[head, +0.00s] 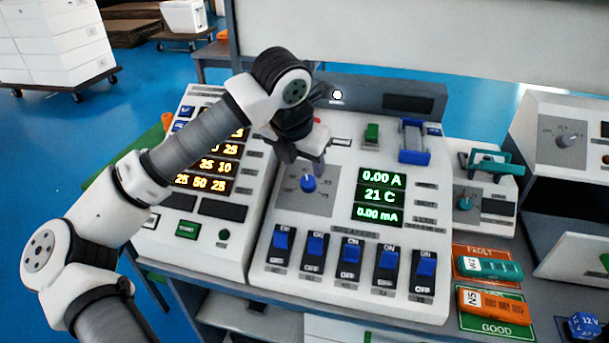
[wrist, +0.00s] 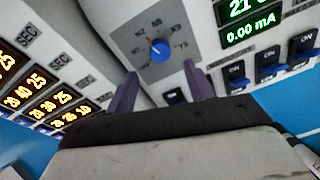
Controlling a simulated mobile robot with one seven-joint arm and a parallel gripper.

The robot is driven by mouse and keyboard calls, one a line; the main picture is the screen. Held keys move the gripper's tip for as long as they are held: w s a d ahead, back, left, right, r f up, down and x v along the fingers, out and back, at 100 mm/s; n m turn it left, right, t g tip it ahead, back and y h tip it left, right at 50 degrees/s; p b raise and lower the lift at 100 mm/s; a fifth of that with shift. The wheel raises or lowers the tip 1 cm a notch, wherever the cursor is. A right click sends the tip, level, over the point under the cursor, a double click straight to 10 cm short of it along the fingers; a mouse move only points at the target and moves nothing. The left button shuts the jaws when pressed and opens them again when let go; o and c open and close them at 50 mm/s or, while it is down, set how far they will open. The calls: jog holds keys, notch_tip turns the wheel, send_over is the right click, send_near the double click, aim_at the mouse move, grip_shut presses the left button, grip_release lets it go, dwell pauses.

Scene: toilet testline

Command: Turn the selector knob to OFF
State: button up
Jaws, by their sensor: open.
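My gripper (head: 305,160) is just above the knob in the head view. In the wrist view its two purple fingers (wrist: 161,90) are apart, with the knob beyond and between them. The fingers are empty and do not touch the knob.
Several blue ON/OFF rocker switches (head: 352,251) line the panel's front. A display (head: 380,195) reads 0.00 A, 21 C, 0.00 mA. A blue clamp (head: 414,143) stands behind it. A second knob (head: 465,203) is on the right box. Orange (head: 494,305) and teal (head: 490,266) devices lie at right.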

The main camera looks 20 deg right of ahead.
aim_at(308, 181)
jog(key=p+x, duration=0.1)
jog(key=x, duration=0.6)
jog(key=shift+f, duration=0.2)
jog(key=c, duration=1)
jog(key=shift+o, duration=0.2)
jog(key=shift+b, duration=0.3)
jog(key=n+b, duration=0.1)
jog(key=b, duration=0.1)
jog(key=n+b, duration=0.2)
jog(key=b, duration=0.1)
jog(key=shift+f, duration=0.35)
jog(key=n+b, duration=0.5)
jog(key=b, duration=0.2)
jog(key=shift+n, duration=0.4)
jog(key=n+b, duration=0.5)
jog(key=shift+r+h, duration=0.15)
jog(key=shift+h, duration=0.15)
jog(key=shift+d+r+n+t+b, duration=0.15)
jog(key=shift+n+t+b, duration=0.15)
jog(key=shift+n+b, duration=1.6)
